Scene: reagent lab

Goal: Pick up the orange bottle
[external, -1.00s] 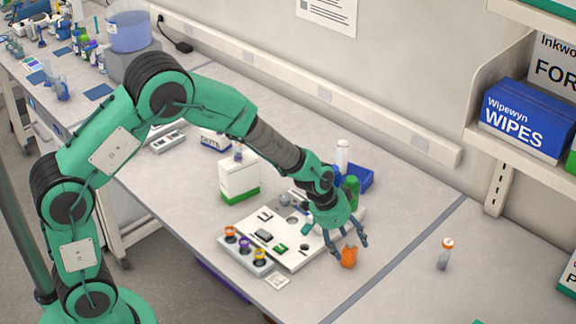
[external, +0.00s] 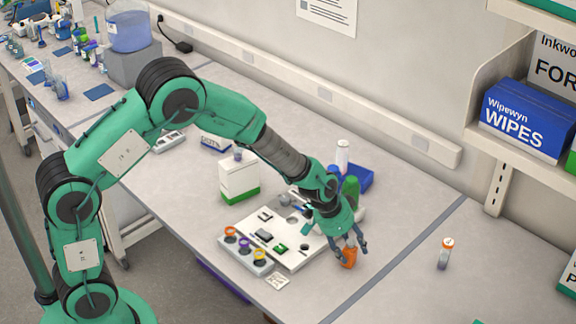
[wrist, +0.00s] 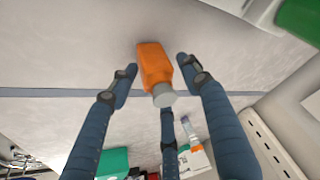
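The orange bottle (external: 349,258) stands on the bench near its front edge, right of the white board. In the wrist view the orange bottle (wrist: 155,66) has a grey cap and lies between the spread fingers. My gripper (external: 350,248) is right over the bottle, with its blue fingers around the bottle's upper part in the external view. In the wrist view my gripper (wrist: 157,82) is open, with a gap on each side of the bottle. The bottle's top is partly hidden by the fingers in the external view.
A white board (external: 290,256) with small parts lies left of the bottle, with a rack of coloured-cap vials (external: 244,252) in front. A green bottle (external: 350,190) and a blue bin (external: 360,179) stand behind. An orange-capped vial (external: 445,254) stands right, with clear bench around it.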

